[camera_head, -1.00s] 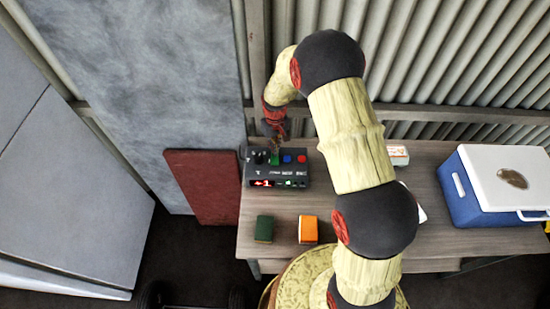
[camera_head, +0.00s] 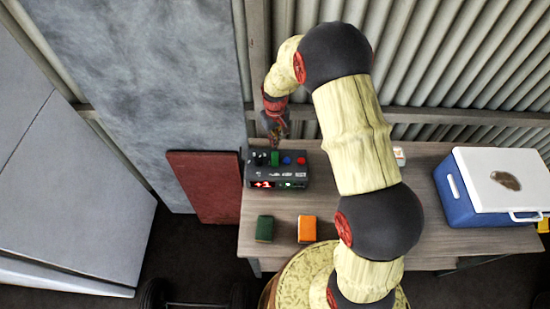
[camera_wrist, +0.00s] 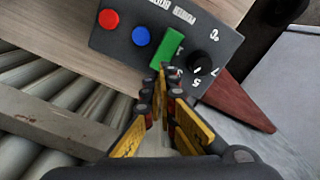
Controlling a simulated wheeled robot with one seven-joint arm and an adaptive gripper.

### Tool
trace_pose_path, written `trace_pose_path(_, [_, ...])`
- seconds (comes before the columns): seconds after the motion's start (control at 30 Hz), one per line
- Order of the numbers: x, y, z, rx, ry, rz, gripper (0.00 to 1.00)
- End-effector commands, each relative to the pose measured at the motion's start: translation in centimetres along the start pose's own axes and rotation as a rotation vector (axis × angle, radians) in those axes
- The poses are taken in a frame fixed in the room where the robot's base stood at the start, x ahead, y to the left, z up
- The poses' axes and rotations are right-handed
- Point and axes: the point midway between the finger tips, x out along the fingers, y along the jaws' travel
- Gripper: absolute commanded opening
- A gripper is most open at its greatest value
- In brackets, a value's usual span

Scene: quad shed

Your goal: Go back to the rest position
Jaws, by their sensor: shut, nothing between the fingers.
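My gripper (camera_head: 275,139) is at the back edge of the wooden table, above and just behind a dark control box (camera_head: 262,180). In the wrist view its yellow-sided fingers (camera_wrist: 165,72) come together at the tips, with nothing held. The control box (camera_wrist: 120,38) has a red button (camera_wrist: 108,19), a blue button (camera_wrist: 141,36), a green rocker or block (camera_wrist: 165,50) and a dark knob (camera_wrist: 200,64) with numerals around it. The fingertips appear close to the green part in the wrist view; I cannot tell whether they touch it. A red display shows on the box's front.
A green block (camera_head: 264,228) and an orange block (camera_head: 307,229) lie on the table (camera_head: 287,205) in front of the box. A blue cooler with a white lid (camera_head: 508,178) stands at the right. A red panel (camera_head: 205,187) leans at the left. A corrugated wall (camera_head: 430,60) is behind.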

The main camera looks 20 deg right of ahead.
Motion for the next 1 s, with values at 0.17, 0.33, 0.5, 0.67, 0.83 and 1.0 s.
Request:
trace_pose_path(0.17, [-0.8, 0.0, 0.0, 0.000, -0.001, 0.000, 0.00])
trace_pose_path(0.33, [-0.7, 0.0, 0.0, 0.000, -0.001, 0.000, 0.00])
trace_pose_path(0.5, [-0.7, 0.0, 0.0, 0.000, -0.001, 0.000, 0.00])
trace_pose_path(0.67, [-0.7, 0.0, 0.1, 0.007, -0.002, 0.000, 0.00])
trace_pose_path(0.83, [0.1, -0.6, 2.9, 0.049, -0.071, -0.013, 0.00])
trace_pose_path(1.0, [-2.3, -1.6, 7.7, 0.096, -0.133, -0.022, 0.00])
